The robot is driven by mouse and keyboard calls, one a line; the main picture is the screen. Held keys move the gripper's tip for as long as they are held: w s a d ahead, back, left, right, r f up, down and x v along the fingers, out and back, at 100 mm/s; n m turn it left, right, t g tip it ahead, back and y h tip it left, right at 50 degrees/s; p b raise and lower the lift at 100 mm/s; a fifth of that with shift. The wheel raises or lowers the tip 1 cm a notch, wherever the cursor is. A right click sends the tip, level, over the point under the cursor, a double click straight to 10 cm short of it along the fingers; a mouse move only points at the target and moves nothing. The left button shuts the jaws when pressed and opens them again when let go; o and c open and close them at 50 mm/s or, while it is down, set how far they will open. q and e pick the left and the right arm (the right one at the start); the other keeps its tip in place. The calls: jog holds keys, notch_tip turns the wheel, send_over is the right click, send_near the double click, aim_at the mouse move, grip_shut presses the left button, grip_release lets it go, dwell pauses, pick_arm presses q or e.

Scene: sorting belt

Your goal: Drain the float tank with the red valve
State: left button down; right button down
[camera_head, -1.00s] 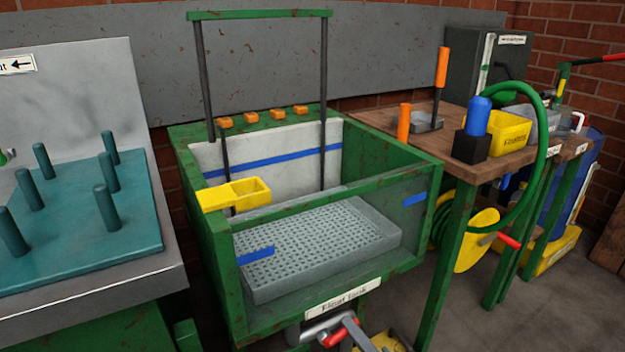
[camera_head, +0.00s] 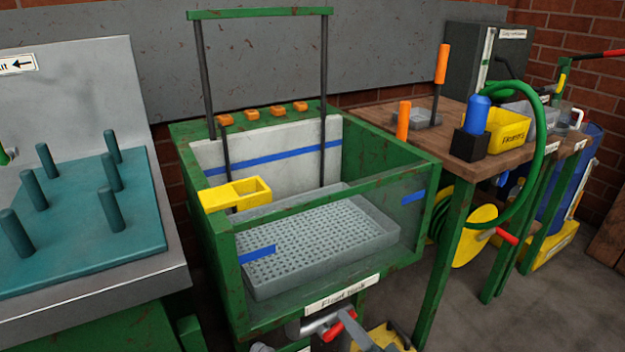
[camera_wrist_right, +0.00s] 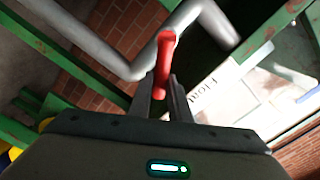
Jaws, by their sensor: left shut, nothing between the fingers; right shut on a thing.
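The green-framed float tank (camera_head: 228,262) stands in the middle of the head view, with clear panels, blue level stripes and a label on its front. A grey perforated tray (camera_head: 370,258) lies inside. I cannot tell the water level. The red valve handle (camera_head: 333,327) is below the tank front at the grey pipe (camera_head: 311,326). In the right wrist view, my right gripper (camera_wrist_right: 164,88) is shut on the lower end of the red handle (camera_wrist_right: 165,48), beside the grey pipe (camera_wrist_right: 110,57). My left gripper does not show clearly in either view.
A teal pegged board (camera_head: 75,245) is at the left. A wooden table (camera_head: 440,152) at the right holds a yellow bin (camera_head: 508,132) and a blue-handled tool (camera_head: 477,115). A green hose (camera_head: 546,150) and yellow reel (camera_head: 468,250) are below and beside it.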

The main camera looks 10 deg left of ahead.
jog(key=n+p, duration=0.1)
jog(key=a+r+n+p, duration=0.1)
jog(key=n, duration=0.1)
jog(key=shift+s, duration=0.4)
jog(key=shift+p, duration=0.3)
jog(key=n+p, duration=0.1)
jog(key=a+r+n+p, duration=0.1)
jog(key=n, duration=0.1)
jog(key=shift+s, duration=0.4)
